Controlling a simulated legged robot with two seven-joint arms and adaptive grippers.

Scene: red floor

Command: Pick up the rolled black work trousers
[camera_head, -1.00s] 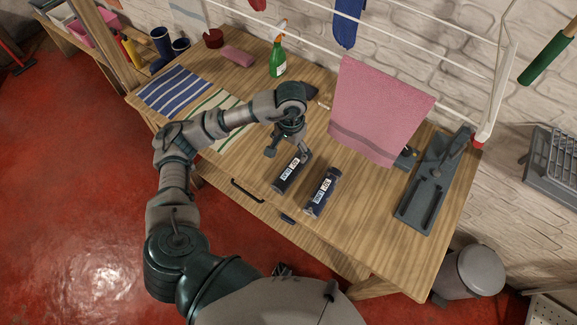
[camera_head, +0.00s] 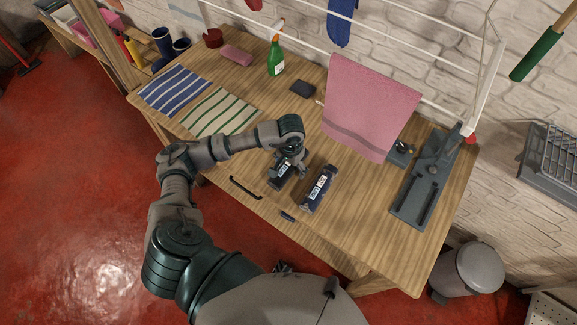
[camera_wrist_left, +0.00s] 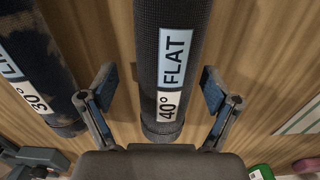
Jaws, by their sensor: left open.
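The rolled black work trousers (camera_head: 280,180) lie on the wooden table, with a white and blue label that reads "40° FLAT" in the left wrist view (camera_wrist_left: 172,25). My left gripper (camera_head: 289,164) is over this roll and partly hides it in the head view. In the left wrist view the gripper (camera_wrist_left: 158,82) is open, with one finger on each side of the black roll and visible gaps between. A second roll, dark mottled blue (camera_head: 316,190), lies to the right; it shows at the left of the left wrist view (camera_wrist_left: 50,58), labelled "30°". My right gripper is out of view.
A pink towel (camera_head: 370,105) hangs from a white rack behind the rolls. A grey tool-like stand (camera_head: 425,185) is at the right. The table's front edge is close.

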